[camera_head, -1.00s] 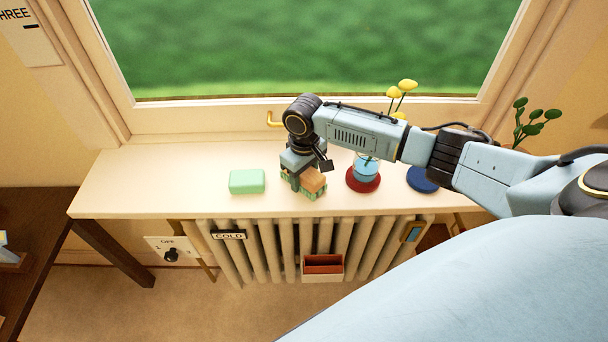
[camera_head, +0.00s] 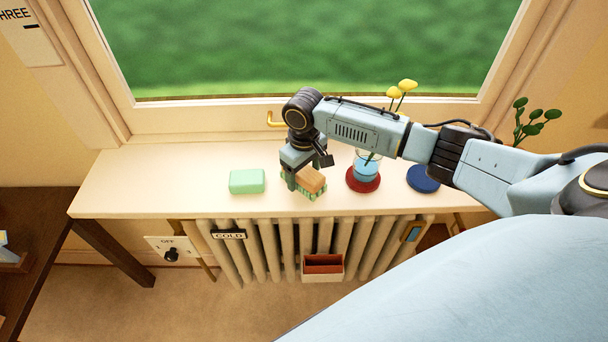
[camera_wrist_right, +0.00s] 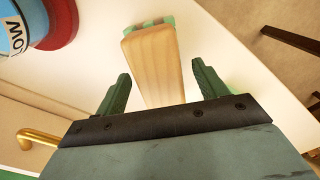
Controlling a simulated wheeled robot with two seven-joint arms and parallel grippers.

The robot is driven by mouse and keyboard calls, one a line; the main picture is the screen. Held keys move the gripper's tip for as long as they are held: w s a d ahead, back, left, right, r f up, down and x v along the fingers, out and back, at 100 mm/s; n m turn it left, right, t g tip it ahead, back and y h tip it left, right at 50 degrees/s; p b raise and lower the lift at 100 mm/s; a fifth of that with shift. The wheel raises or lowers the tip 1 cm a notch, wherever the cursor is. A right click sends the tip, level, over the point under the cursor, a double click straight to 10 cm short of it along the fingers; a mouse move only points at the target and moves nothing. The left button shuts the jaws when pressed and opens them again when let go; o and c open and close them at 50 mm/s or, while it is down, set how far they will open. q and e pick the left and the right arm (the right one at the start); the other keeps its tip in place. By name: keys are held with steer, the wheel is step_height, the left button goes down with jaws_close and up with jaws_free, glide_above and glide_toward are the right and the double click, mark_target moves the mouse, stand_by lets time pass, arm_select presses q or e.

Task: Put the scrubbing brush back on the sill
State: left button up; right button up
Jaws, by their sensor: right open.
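The scrubbing brush (camera_head: 312,181), a wooden block over green bristles, rests on the pale window sill (camera_head: 210,160). It stands between the green soap-like block and the red-based vase. My right gripper (camera_head: 298,180) points down close over the brush and hides part of it. In the right wrist view the gripper (camera_wrist_right: 160,72) is open. The brush's wooden block (camera_wrist_right: 153,62) shows between and beyond the two fingers, with gaps on both sides. Its green bristles (camera_wrist_right: 163,20) show at the far end. My left gripper is not in view.
On the sill are a green block (camera_head: 247,181), a blue vase (camera_head: 366,170) with yellow flowers on a red disc (camera_head: 362,183), and a blue disc (camera_head: 423,179). A radiator (camera_head: 270,250) with a red-topped box (camera_head: 323,267) stands below. The sill's left end is clear.

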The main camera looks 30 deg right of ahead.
mark_target(304, 170)
step_height(304, 170, up, 11)
steer(key=shift+f, duration=0.15)
stand_by(0.5)
